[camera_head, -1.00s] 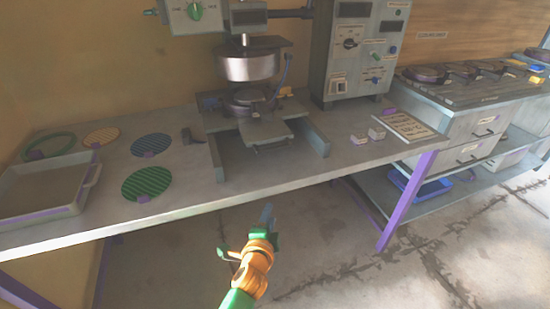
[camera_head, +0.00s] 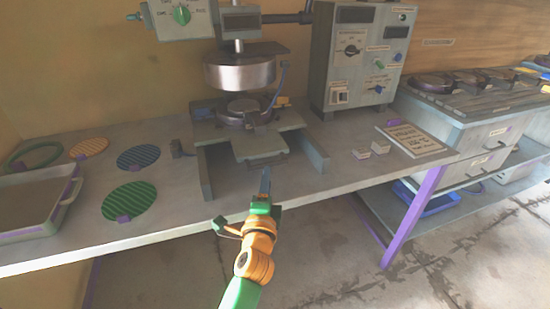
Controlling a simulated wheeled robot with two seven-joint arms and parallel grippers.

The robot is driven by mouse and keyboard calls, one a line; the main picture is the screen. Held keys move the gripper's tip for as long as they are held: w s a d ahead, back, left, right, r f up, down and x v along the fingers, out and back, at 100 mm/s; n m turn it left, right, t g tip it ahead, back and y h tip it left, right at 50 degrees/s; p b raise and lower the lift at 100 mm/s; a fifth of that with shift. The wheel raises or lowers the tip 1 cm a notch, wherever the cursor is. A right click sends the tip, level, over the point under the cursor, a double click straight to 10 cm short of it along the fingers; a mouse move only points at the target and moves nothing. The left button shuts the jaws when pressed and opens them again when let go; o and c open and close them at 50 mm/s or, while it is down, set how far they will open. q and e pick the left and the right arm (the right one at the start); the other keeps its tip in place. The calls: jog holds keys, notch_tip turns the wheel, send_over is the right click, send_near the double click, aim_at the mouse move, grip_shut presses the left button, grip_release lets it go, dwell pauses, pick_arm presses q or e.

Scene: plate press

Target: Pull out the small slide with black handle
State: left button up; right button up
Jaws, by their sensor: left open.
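The small slide (camera_head: 260,146) is a grey plate sticking out at the front of the press, below the round metal mould (camera_head: 243,111). A thin dark handle (camera_head: 268,161) shows at its front edge. My left gripper (camera_head: 265,180) is just in front of and below the handle, at the bench's front edge, apart from it in the picture. It is open and holds nothing visible. Its fingers point toward the press and are seen nearly edge-on. My right gripper is out of view.
The bench top (camera_head: 320,178) is clear in front of the press. A control box (camera_head: 358,60) stands at the back right, with small blocks (camera_head: 371,150) before it. Coloured discs (camera_head: 129,200) and a grey tray (camera_head: 38,205) lie at left. Side walls (camera_head: 314,152) flank the slide.

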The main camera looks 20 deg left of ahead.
aim_at(268, 163)
pick_arm(q)
jog(key=b+x, duration=0.1)
jog(key=x, duration=0.5)
jog(key=shift+w+a+r, duration=0.1)
jog(key=shift+w, duration=0.2)
grip_shut()
dwell(1.1)
